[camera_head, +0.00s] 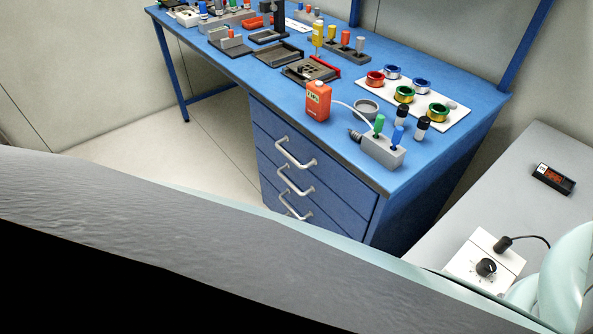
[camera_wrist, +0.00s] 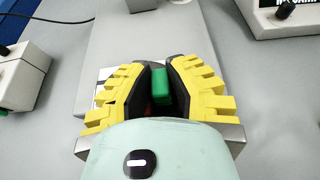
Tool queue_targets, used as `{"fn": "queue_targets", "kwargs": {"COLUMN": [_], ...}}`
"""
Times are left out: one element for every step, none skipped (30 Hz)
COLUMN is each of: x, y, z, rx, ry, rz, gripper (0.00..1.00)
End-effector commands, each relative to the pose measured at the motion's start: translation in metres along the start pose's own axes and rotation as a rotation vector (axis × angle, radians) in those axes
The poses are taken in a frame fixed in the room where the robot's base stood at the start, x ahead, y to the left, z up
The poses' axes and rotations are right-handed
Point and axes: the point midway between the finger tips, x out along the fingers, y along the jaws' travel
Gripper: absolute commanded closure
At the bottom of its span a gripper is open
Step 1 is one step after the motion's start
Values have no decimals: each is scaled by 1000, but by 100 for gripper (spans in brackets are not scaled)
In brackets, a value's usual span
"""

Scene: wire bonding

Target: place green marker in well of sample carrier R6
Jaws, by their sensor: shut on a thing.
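The green marker (camera_wrist: 159,82) shows in the wrist view as a green block between the dark pads of my gripper (camera_wrist: 159,75). My gripper has yellow ribbed fingers and is shut on it. Below the fingers lies a light grey surface with a raised grey plate (camera_wrist: 135,40). A pale, partly hidden piece shows just left of the fingers; I cannot tell whether it is sample carrier R6. In the head view neither my gripper nor the held marker shows, and no carrier can be identified as R6.
In the head view a blue bench (camera_head: 240,68) carries spools, an orange canister (camera_head: 318,101) and a grey block (camera_head: 383,152) with green and blue handles. A grey table (camera_head: 545,165) at right holds a white control box (camera_head: 484,262) and a black display (camera_head: 553,179). White boxes flank the wrist view.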

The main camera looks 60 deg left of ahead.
Motion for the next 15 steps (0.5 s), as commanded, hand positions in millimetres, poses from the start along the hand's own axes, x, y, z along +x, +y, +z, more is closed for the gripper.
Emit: {"fn": "queue_targets", "kwargs": {"x": [-1, -1, -1, -1, -1, -1, 0, 0, 0, 1, 1, 1, 0, 0, 1], "y": [0, 0, 0, 0, 0, 0, 0, 0, 0, 0, 0, 0, 0, 0, 0], "z": [0, 0, 0, 0, 0, -1, -1, -2, -3, -4, -4, -3, -2, -2, -2], "rx": [0, 0, 0, 0, 0, 0, 0, 0, 1, 1, 1, 1, 1, 1, 1], "ry": [0, 0, 0, 0, 0, 0, 0, 0, 0, 0, -1, -2, -2, -2, -1], "rz": [-2, -2, -2, -2, -2, -2, -2, -2, -2, -2, -1, -1, -1, -1, 0], "gripper": [97, 97, 97, 97, 97, 97, 97, 97, 97, 97, 97, 80, 77, 74, 70]}}
